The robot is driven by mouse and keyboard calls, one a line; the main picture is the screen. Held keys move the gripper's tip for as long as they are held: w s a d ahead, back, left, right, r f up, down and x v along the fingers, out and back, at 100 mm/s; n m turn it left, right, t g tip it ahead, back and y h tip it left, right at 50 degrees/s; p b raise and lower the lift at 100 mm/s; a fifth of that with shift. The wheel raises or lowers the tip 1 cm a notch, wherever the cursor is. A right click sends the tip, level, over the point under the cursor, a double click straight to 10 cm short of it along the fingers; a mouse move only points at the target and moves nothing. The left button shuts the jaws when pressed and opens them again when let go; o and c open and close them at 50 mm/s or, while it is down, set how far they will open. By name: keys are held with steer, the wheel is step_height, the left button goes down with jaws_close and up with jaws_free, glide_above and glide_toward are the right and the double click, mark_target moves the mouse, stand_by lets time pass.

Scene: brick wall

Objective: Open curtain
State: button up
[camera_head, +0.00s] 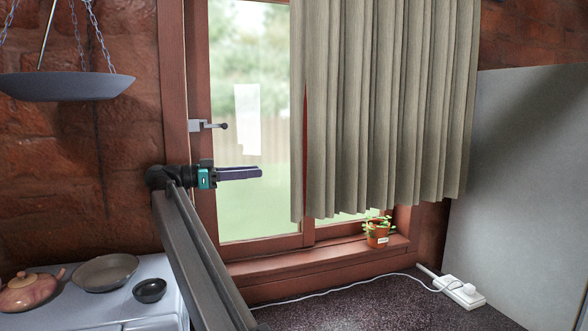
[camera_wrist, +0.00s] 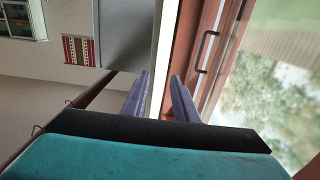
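The curtain (camera_head: 385,110) is grey-beige and pleated. It hangs over the right part of the window (camera_head: 245,130), and the left pane is uncovered. My gripper (camera_head: 262,172) is in front of the left pane, pointing right, with its fingertips a little left of the curtain's left edge. In the wrist view, the two purple fingers (camera_wrist: 160,95) are apart, so the gripper is open and nothing is clearly held. A pale strip and a grey surface show beyond the fingers; I cannot tell whether either is the curtain.
A window latch (camera_head: 207,126) sticks out above my gripper. A potted plant (camera_head: 377,235) stands on the sill (camera_head: 300,265) below the curtain. A hanging pan (camera_head: 65,86) is at upper left, and a stove with pans (camera_head: 105,272) at lower left. A power strip (camera_head: 460,291) lies on the counter.

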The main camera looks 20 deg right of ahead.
mark_target(295, 168)
steer(key=shift+d, duration=0.2)
steer(key=d+p, duration=0.1)
steer(key=d, duration=1.2)
steer(key=shift+d, duration=0.25)
jaws_close()
steer(key=shift+r, duration=0.1)
stand_by(1.4)
